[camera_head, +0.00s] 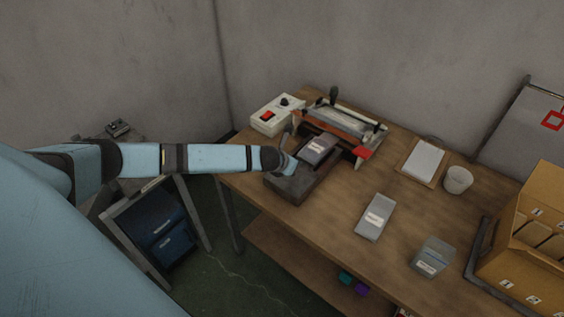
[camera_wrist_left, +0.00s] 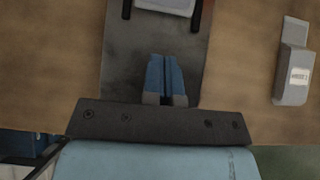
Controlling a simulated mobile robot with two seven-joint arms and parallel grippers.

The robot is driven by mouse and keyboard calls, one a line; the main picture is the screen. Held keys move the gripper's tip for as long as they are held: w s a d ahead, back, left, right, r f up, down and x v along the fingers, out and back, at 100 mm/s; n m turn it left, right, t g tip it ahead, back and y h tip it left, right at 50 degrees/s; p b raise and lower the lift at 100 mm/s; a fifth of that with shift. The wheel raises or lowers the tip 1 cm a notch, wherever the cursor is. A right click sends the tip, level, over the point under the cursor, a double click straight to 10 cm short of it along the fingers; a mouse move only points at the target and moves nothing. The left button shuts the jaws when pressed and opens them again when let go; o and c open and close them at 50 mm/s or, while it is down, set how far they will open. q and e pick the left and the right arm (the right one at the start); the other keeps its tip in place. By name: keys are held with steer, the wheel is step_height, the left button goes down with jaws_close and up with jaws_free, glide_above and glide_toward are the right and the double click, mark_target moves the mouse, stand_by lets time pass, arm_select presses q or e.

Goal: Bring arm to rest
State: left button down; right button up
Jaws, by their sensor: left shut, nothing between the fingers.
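My left arm comes in from the left in the head view, pale blue with dark bands. My left gripper (camera_head: 289,166) is over the dark base plate (camera_head: 291,189) near the table's left edge. In the left wrist view its two blue fingers (camera_wrist_left: 166,76) are together with nothing between them. The plate (camera_wrist_left: 125,55) lies beneath them there; whether they touch it I cannot tell. A grey labelled block (camera_head: 318,147) lies on the plate's far part, just beyond the fingers. My right gripper is in neither view.
A white control box (camera_head: 273,116) with a red switch and a clamp-like machine (camera_head: 345,122) stand behind the plate. Two grey labelled pieces (camera_head: 375,217) (camera_head: 432,256), a clipboard (camera_head: 423,161), a white cup (camera_head: 458,180) and a cardboard box (camera_head: 520,262) are farther right on the wooden table (camera_head: 330,222).

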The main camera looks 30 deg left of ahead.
arm_select(q)
steer(key=v, duration=0.5)
steer(key=s+d+f+n+h, duration=0.3)
steer(key=s+d+n, duration=0.45)
steer(key=d, duration=0.25)
steer(key=s+d+f+n+h, duration=0.2)
steer(key=s+d+n, duration=0.4)
steer(key=d+n, duration=0.3)
steer(key=s+a+f+n+t+y, duration=0.2)
steer(key=s+n, duration=1.2)
steer(key=n, duration=0.3)
steer(key=shift+a+f, duration=0.25)
steer(key=shift+f, duration=0.1)
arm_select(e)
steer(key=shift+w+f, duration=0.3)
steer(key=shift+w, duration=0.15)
arm_select(q)
steer(key=c, duration=1.8)
jaws_free()
steer(key=shift+s, duration=0.1)
